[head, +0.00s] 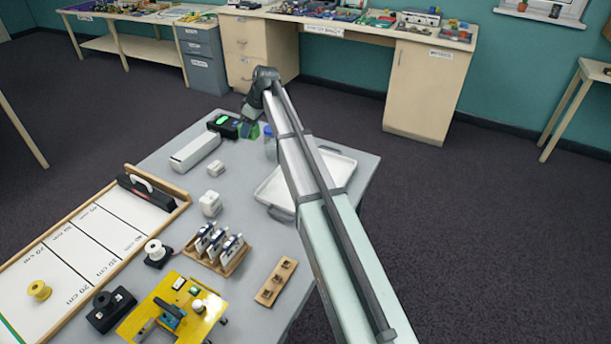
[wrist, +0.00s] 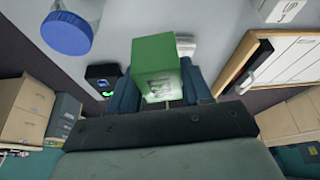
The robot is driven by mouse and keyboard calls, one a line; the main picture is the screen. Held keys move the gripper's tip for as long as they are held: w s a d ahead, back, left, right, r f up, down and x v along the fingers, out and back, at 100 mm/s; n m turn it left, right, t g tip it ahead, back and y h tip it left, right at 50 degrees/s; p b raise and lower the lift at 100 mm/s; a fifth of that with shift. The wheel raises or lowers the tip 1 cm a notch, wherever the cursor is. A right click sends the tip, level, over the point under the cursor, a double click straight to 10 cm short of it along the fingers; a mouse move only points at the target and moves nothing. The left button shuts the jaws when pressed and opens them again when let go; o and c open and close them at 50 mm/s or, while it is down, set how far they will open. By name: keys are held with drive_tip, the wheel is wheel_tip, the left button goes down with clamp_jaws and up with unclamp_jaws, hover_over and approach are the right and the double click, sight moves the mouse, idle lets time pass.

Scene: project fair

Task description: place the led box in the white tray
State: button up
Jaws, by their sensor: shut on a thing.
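My gripper (wrist: 160,78) is shut on a green box (wrist: 158,62), with one dark finger on each side of it in the wrist view. I take this box to be the led box. In the head view the green box (head: 250,131) shows just below my wrist, near the table's far edge; the fingers are hard to make out there. Whether it is clear of the table top is hard to tell. The white tray (head: 279,186) lies on the table to the right and nearer, partly hidden under my arm. Its visible part is empty.
A black device with a green light (head: 224,125) stands close left of the box. A blue-capped jar (head: 270,147) stands between box and tray. A long white case (head: 195,151), small white blocks (head: 210,204) and a wooden rack (head: 218,250) stand left of the tray.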

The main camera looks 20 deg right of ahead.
drive_tip(key=s+d+m, duration=0.1)
drive_tip(key=s+d, duration=0.1)
drive_tip(key=d, duration=1.1)
drive_tip(key=s+d+m, duration=0.1)
drive_tip(key=s+d, duration=0.1)
drive_tip(key=d, duration=1.1)
drive_tip(key=shift+t, duration=0.3)
drive_tip(key=shift+w+a+f, duration=0.1)
drive_tip(key=shift+f, duration=3.7)
drive_tip(key=shift+w+a+f, duration=0.1)
drive_tip(key=shift+f, duration=3.7)
drive_tip(key=shift+f, duration=0.15)
drive_tip(key=o, duration=1.1)
drive_tip(key=shift+c, duration=0.2)
drive_tip(key=v, duration=1.2)
drive_tip(key=shift+a+r, duration=0.2)
drive_tip(key=shift+a, duration=0.05)
